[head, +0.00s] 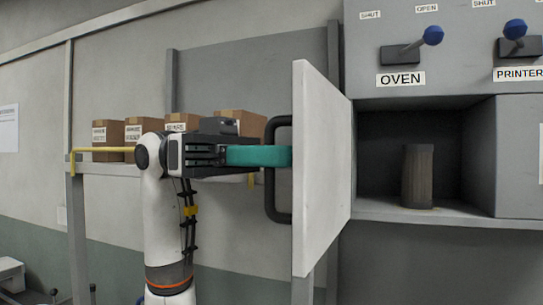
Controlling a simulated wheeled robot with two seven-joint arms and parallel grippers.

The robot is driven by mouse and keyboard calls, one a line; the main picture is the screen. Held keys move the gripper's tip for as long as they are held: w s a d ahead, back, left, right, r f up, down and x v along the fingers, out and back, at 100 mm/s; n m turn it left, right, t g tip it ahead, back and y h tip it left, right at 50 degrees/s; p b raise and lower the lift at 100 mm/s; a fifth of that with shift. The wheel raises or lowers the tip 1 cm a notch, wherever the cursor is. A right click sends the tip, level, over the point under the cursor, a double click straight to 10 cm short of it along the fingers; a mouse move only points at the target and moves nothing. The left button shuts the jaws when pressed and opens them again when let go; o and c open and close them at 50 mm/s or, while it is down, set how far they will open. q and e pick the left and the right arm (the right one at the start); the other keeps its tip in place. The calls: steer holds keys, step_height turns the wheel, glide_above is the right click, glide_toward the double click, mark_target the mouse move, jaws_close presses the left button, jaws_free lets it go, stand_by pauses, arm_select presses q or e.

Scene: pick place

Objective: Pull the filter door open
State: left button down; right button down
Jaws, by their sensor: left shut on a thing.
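The filter door (322,170) is a pale panel that stands swung out from the grey cabinet (517,140), hinged on the left side of the opening. A black handle (270,205) is fixed on its outer face. My left gripper (285,156), with teal fingers, reaches in from the left and is shut on the handle. The fingertips are partly hidden at the handle and door. Inside the open compartment a brown, ribbed cylinder (417,176) stands upright. My right gripper is not in view.
Above the compartment are blue-knobbed levers, labelled OVEN (412,46) and PRINTER (514,40). Several cardboard boxes (108,133) stand on a shelf behind my left arm. A yellow rail (100,150) runs at the shelf front. The space in front of the compartment is clear.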

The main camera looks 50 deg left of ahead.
arm_select(q)
steer(key=c, duration=1.8)
jaws_free()
steer(key=b+v, duration=0.2)
steer(key=v, duration=0.5)
steer(key=shift+a, duration=0.2)
